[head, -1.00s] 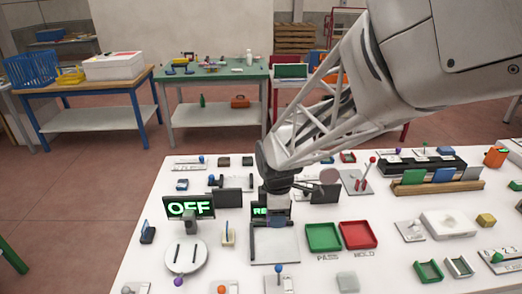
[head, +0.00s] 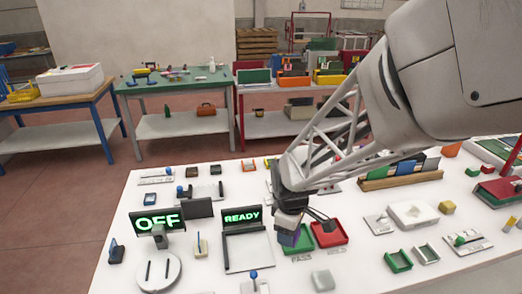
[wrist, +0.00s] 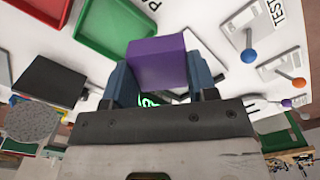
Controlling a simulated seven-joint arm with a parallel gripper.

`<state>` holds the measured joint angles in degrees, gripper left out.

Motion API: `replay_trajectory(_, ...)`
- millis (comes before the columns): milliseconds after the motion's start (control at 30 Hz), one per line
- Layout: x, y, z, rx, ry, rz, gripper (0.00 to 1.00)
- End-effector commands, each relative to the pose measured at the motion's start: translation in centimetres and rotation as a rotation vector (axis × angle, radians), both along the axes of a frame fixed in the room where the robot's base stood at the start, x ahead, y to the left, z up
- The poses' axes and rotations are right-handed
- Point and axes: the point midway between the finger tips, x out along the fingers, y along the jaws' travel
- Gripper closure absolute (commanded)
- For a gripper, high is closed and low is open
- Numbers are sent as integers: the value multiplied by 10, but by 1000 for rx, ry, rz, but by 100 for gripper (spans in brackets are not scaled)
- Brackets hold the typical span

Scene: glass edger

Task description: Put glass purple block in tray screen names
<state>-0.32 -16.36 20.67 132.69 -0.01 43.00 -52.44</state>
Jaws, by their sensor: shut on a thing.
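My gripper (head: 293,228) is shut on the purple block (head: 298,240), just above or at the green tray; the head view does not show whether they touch. In the wrist view the purple block (wrist: 158,60) sits between the two blue fingers. The green tray (wrist: 118,28), marked PASS, is partly hidden by my gripper in the head view. The red tray (head: 331,236) is right beside it. The lit screen (head: 242,216) reads READY and stands behind a white plate (head: 247,252). Another screen (head: 158,219) to the left reads OFF.
A round white stand (head: 153,272) is at the front left. A white box (head: 412,214) and small green and white trays (head: 398,261) lie to the right. A wooden rack (head: 400,178) of coloured panels stands behind. A blue-knobbed piece (head: 254,281) is at the front.

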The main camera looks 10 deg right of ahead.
Motion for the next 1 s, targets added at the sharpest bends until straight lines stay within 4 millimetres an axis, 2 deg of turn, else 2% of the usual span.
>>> replay_trajectory(200, -22, -32, -7, 1, 1, -225, 74)
replay_trajectory(600, -66, -81, -21, 0, -1, -634, 74)
replay_trajectory(800, -85, -98, -27, 0, 0, -802, 74)
replay_trajectory(1000, -96, -106, -30, 0, 0, -898, 74)
